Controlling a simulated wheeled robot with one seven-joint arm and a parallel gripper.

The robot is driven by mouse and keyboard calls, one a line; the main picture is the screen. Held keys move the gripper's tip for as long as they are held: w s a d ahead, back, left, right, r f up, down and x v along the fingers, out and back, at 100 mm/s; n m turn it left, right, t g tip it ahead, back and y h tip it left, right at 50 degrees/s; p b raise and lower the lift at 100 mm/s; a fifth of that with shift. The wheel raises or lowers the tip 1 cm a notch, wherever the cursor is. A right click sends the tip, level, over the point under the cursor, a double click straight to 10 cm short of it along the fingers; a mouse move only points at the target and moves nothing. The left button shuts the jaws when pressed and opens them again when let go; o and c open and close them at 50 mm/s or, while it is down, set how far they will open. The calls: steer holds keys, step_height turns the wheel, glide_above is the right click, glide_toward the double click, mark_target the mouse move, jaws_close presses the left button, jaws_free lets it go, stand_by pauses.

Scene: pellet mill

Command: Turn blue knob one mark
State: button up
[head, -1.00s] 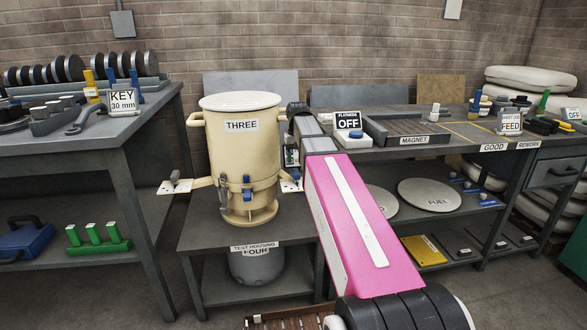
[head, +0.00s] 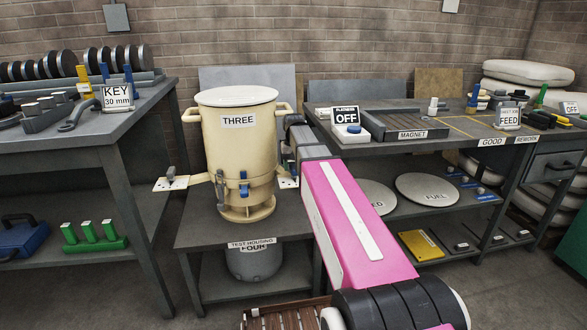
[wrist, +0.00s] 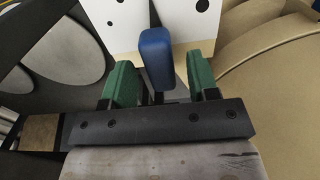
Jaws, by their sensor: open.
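The blue knob (wrist: 157,58) stands upright in the wrist view in front of a white plate (wrist: 112,22) with black dots. My gripper (wrist: 161,66) is open, its green fingers on either side of the knob. A gap shows on each side, so the fingers do not appear to grip it. In the head view a cream housing marked THREE (head: 239,150) stands on the low bench, with a white plate (head: 287,183) at its right side. My arm hides most of that spot, and the knob cannot be made out clearly there.
A second plate with a dark lever (head: 171,183) sticks out at the housing's left. The left bench (head: 140,125) and right bench (head: 390,152) stand close on either side. A grey housing marked FOUR (head: 253,263) is on the shelf below.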

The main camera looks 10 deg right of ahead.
steer(key=shift+f, duration=0.5)
steer(key=c, duration=0.9)
steer(key=shift+n, duration=0.3)
steer(key=shift+a+n, duration=0.15)
steer(key=shift+n, duration=2.45)
